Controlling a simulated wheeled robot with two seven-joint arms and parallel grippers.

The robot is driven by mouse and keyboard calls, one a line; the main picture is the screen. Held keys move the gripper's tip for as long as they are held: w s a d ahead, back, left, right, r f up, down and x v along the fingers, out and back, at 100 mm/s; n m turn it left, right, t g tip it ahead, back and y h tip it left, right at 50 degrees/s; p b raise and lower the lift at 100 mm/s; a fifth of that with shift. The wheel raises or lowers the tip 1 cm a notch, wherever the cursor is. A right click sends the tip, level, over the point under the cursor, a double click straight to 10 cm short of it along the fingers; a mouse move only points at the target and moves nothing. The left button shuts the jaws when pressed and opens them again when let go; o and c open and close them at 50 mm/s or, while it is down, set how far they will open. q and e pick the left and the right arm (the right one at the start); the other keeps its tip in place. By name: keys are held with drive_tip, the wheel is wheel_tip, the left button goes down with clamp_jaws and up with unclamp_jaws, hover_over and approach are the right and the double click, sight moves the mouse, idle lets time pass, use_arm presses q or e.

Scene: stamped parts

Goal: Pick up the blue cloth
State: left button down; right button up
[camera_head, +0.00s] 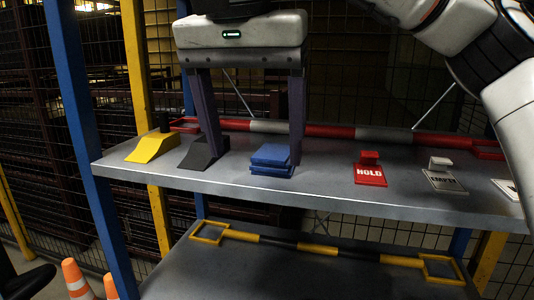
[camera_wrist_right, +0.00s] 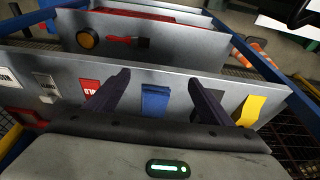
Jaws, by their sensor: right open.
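The blue cloth (camera_head: 272,160) is a folded, flat stack on the grey shelf (camera_head: 330,186), near its front edge. It also shows in the wrist view (camera_wrist_right: 155,101), between the two fingers. My right gripper (camera_head: 257,154) is open, with its fingers pointing down and spread wider than the cloth. In the head view its right finger overlaps the cloth's right side, and its left finger is near a dark wedge. In the wrist view the right gripper (camera_wrist_right: 159,75) holds nothing. I cannot tell whether a finger touches the cloth. My left gripper is not in view.
Left of the cloth stand a dark wedge (camera_head: 199,153) and a yellow wedge (camera_head: 151,147). To the right are a red HOLD stamp (camera_head: 369,174) and a grey stamp (camera_head: 444,180). A red and grey bar (camera_head: 335,131) lies behind. A blue post (camera_head: 88,160) borders the shelf's left end.

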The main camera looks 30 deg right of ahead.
drive_tip(key=p, duration=0.1)
hover_over(277, 151)
drive_tip(key=s+a, duration=0.1)
drive_tip(key=a, duration=0.1)
drive_tip(key=shift+s+d, duration=0.15)
drive_tip(key=b+x, duration=0.1)
drive_tip(key=x, duration=0.4)
drive_tip(key=shift+d+b, duration=0.2)
drive_tip(key=shift+b, duration=0.1)
drive_tip(key=c, duration=1.1)
